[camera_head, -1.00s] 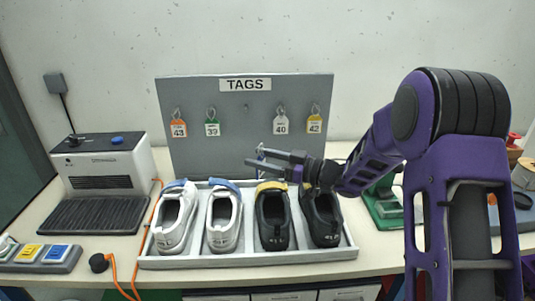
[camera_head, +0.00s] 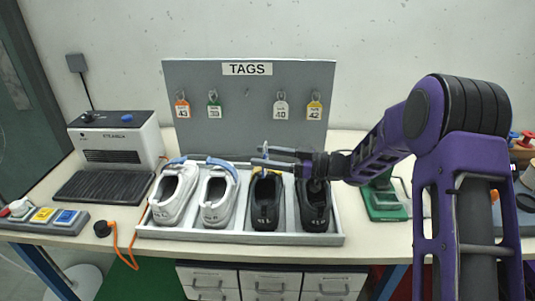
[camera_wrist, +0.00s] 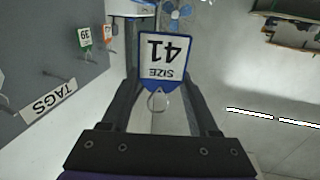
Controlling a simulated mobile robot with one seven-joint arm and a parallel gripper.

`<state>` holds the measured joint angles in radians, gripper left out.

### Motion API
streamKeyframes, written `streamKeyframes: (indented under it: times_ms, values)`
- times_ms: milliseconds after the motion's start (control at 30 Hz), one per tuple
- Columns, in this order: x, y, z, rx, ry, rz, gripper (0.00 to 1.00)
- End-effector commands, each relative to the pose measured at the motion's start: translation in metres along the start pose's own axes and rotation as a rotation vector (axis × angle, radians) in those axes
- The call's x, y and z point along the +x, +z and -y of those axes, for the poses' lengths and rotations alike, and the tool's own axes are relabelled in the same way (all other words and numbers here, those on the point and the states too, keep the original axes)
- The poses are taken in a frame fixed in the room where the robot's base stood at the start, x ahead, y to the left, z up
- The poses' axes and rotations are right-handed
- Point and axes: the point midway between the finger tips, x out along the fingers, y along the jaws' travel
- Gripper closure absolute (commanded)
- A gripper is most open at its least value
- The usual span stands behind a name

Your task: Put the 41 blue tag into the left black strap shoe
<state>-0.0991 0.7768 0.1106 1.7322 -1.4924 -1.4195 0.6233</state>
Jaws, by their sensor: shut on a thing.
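My gripper (camera_head: 258,156) is shut on the blue-edged tag marked SIZE 41 (camera_wrist: 163,60), which shows upside down in the wrist view with its metal ring toward the palm. In the head view the tag is too small to make out clearly. The gripper is above the toe end of the left black shoe (camera_head: 265,210). That shoe lies in the grey tray (camera_head: 240,237), its opening in view and its strap mostly hidden by the gripper. The right black shoe (camera_head: 315,208) lies beside it, partly under my wrist.
Two white shoes with blue straps (camera_head: 172,195) fill the tray's left side. The grey TAGS board (camera_head: 230,130) stands behind, with orange, green, white and yellow tags hanging. A white machine (camera_head: 118,140) is at left, and a green device (camera_head: 385,205) right of the tray.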

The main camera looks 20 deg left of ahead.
Motion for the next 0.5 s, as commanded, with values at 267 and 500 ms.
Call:
streamKeyframes:
  times_ms: [267,500]
  values:
    - [0.0,0.016,0.0,0.002,-0.001,0.001,0.93]
    - [0.0,0.037,0.0,0.002,-0.001,0.001,0.93]
